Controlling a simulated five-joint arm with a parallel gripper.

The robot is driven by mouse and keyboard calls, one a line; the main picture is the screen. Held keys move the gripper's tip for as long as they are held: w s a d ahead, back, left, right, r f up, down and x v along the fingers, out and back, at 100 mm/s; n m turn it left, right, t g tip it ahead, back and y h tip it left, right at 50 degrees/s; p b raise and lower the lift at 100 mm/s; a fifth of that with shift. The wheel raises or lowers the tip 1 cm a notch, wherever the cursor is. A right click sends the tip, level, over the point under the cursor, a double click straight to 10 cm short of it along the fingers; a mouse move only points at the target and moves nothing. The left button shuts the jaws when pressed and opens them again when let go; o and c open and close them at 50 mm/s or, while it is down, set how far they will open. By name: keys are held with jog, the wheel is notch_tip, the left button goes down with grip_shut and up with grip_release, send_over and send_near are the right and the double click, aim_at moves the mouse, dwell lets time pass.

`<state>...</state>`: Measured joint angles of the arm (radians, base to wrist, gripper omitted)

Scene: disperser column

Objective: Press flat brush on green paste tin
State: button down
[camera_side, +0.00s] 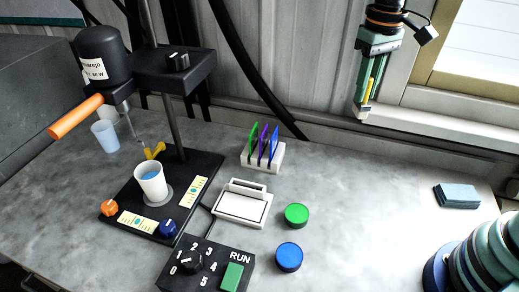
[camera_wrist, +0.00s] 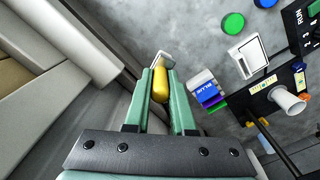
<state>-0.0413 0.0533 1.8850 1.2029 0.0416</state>
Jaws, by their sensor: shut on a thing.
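The green paste tin (camera_side: 296,215) is a round green disc on the grey bench, right of the white tray. It also shows in the wrist view (camera_wrist: 233,23) near the top. My gripper (camera_side: 366,98) is high at the upper right of the side view, well above the bench and away from the tin. It is shut on the flat brush (camera_wrist: 160,85), whose yellow handle lies between the green fingers. A pale end of the brush shows beyond the fingertips. The brush also shows as a yellow strip in the side view (camera_side: 370,88).
A blue tin (camera_side: 289,257) sits just in front of the green one. A white tray (camera_side: 242,204), a rack of coloured cards (camera_side: 263,153), a control box (camera_side: 205,268) and the disperser stand (camera_side: 182,160) are to the left.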

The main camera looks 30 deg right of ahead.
jog(key=s+a+f, duration=0.3)
jog(key=a+f, duration=0.2)
jog(key=a, duration=0.4)
jog(key=s+a+f, duration=0.3)
jog(key=a+f, duration=0.1)
jog(key=a, duration=0.6)
jog(key=shift+s+d+f, duration=0.1)
jog(key=shift+d+f, duration=0.05)
jog(key=shift+f, duration=1.4)
jog(key=shift+s+d+f, duration=0.1)
jog(key=shift+f, duration=1.4)
jog(key=shift+f, duration=0.6)
jog(key=shift+r, duration=0.15)
notch_tip(320, 180, up, 7)
